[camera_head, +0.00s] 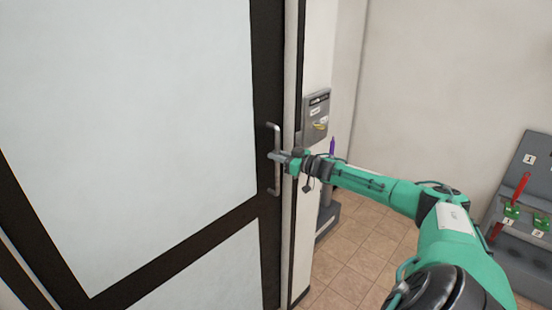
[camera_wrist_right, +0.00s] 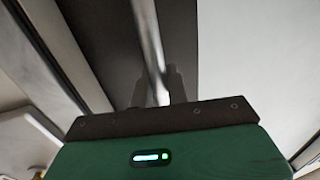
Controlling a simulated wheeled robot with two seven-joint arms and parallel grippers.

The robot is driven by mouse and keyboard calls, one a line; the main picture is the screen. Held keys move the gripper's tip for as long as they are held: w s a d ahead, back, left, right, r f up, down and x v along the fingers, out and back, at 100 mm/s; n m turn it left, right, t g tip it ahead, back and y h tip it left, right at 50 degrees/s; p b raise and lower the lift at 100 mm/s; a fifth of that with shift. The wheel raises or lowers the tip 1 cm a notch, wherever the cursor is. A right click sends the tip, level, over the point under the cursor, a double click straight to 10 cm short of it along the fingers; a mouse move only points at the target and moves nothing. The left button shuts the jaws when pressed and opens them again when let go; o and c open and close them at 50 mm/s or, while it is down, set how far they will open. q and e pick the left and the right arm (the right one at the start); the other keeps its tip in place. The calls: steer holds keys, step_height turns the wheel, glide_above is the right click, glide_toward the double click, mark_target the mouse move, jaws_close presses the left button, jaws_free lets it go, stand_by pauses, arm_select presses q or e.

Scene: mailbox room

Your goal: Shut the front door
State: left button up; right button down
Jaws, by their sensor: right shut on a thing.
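The front door (camera_head: 150,110) fills the left of the head view, with large pale panels in a dark brown frame. A vertical metal handle (camera_head: 276,180) is on the frame's right side. My right gripper (camera_head: 275,157) is at the middle of the handle, shut on its bar. In the right wrist view the handle (camera_wrist_right: 149,40) runs down between the fingers, which are partly hidden behind the gripper body. The door's edge lies close to the pale jamb (camera_head: 305,200); I cannot tell whether a gap is left. My left gripper is out of view.
A grey box (camera_head: 316,116) with a yellow item hangs on the wall right of the door. A grey rack (camera_head: 525,200) with red and green items stands at the far right. Tiled floor (camera_head: 355,250) shows between.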

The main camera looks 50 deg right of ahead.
steer(key=shift+d, duration=0.1)
steer(key=c, duration=1.5)
jaws_free()
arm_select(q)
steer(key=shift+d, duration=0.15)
arm_select(e)
steer(key=shift+o, duration=0.2)
steer(key=shift+d+f, duration=0.1)
steer(key=shift+d, duration=0.05)
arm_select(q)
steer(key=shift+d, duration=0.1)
